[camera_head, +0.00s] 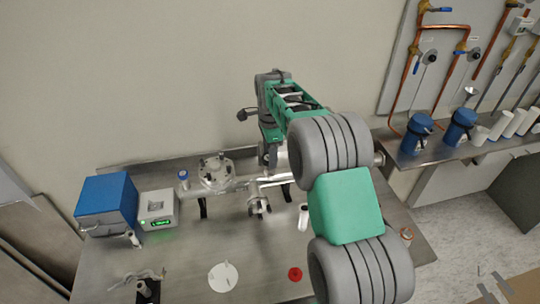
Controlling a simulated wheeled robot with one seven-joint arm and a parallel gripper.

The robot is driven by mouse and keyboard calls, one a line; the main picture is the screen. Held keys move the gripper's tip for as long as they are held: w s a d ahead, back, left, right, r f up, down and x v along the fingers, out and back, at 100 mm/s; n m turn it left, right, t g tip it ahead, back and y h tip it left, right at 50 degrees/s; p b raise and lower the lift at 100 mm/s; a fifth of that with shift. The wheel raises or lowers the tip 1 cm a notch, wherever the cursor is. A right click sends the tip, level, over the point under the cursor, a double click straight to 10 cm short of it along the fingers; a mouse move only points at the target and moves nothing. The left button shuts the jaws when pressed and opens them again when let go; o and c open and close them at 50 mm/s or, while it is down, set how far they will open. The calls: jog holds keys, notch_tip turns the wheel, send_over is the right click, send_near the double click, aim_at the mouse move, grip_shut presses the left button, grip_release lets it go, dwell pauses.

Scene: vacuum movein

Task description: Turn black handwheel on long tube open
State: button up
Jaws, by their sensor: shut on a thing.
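The long metal tube (341,186) lies across the bench, partly hidden behind my arm. My arm reaches over it from the lower right, and my gripper (268,156) points down at the back of the tube. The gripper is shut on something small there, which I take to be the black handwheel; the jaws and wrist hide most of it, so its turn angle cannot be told. A dark knob-like part (246,114) sticks out left of the wrist; I cannot tell what it belongs to.
A metal chamber (215,172) with a blue-capped part (183,176) stands left of the gripper. A controller with a green display (158,209) and a blue box (107,203) are at the left. The wall is close behind.

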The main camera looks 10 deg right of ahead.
jog(key=n, duration=0.3)
jog(key=shift+n+b, duration=0.3)
jog(key=shift+b, duration=0.05)
jog(key=n, duration=0.3)
jog(key=shift+w+n, duration=0.1)
jog(key=shift+n, duration=0.2)
jog(key=n, duration=0.3)
jog(key=shift+n+b, duration=0.4)
jog(key=n, duration=0.3)
jog(key=shift+a+n, duration=0.1)
jog(key=shift+n, duration=0.2)
jog(key=n, duration=0.3)
jog(key=shift+r+n, duration=0.1)
jog(key=shift+n, duration=0.2)
jog(key=n, duration=0.3)
jog(key=shift+n+b, duration=0.3)
jog(key=n, duration=1.2)
jog(key=shift+a+n, duration=0.1)
jog(key=shift+n, duration=0.2)
jog(key=n, duration=1.6)
jog(key=shift+n, duration=0.3)
